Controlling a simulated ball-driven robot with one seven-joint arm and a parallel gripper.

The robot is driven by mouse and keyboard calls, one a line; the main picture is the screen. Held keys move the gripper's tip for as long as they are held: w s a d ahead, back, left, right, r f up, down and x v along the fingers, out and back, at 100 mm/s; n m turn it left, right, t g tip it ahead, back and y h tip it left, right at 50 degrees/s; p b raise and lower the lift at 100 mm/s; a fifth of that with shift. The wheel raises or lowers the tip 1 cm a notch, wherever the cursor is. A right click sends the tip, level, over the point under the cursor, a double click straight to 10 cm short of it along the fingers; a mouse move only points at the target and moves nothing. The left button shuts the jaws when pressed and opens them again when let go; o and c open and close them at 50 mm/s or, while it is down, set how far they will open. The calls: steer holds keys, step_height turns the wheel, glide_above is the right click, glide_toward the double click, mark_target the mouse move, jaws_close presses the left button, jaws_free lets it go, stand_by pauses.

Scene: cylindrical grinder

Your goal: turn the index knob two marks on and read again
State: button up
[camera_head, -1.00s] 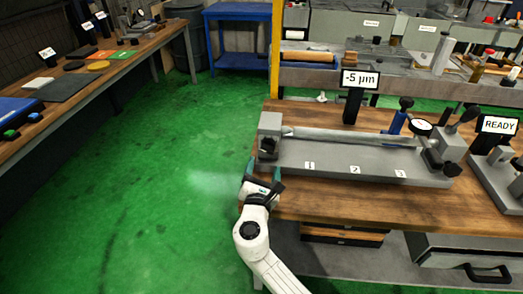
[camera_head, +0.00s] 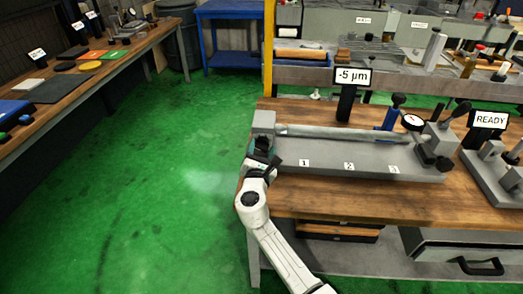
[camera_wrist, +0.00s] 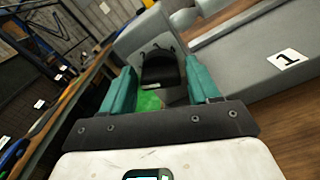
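The bench fixture (camera_head: 330,162) is a long grey base with a bar across it and plates 1, 2 and 3 along its front. Its black index knob (camera_wrist: 162,72) is on the left end block, in the wrist view. My gripper (camera_wrist: 160,66) is open, its teal fingers on either side of the knob with gaps visible; I cannot tell how far they reach past it. In the head view my gripper (camera_head: 262,155) is at the left end block and largely hides the knob. The display (camera_head: 352,77) reads -5 µm. A dial gauge (camera_head: 412,122) stands at the bar's right end.
A second fixture (camera_head: 497,178) with a READY display (camera_head: 489,120) stands at the right on the wooden bench (camera_head: 350,202). A yellow post (camera_head: 268,55) rises behind the bench. The green floor (camera_head: 170,180) to the left is clear.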

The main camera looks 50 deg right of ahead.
steer(key=c, duration=0.8)
steer(key=shift+f+m+b, duration=0.15)
steer(key=shift+m+b, duration=0.15)
steer(key=shift+b, duration=0.1)
steer(key=m+b, duration=0.3)
steer(key=b, duration=0.1)
steer(key=shift+f, duration=0.2)
steer(key=m+b, duration=0.5)
steer(key=b, duration=0.1)
steer(key=shift+s+d+f+m, duration=0.1)
steer(key=shift+f+m, duration=0.05)
steer(key=shift+m, duration=0.25)
steer(key=m+b, duration=0.4)
steer(key=b, duration=0.1)
steer(key=shift+f+m, duration=0.1)
steer(key=shift+m, duration=0.2)
steer(key=m+b, duration=0.3)
steer(key=shift+m, duration=0.4)
steer(key=shift+b, duration=0.35)
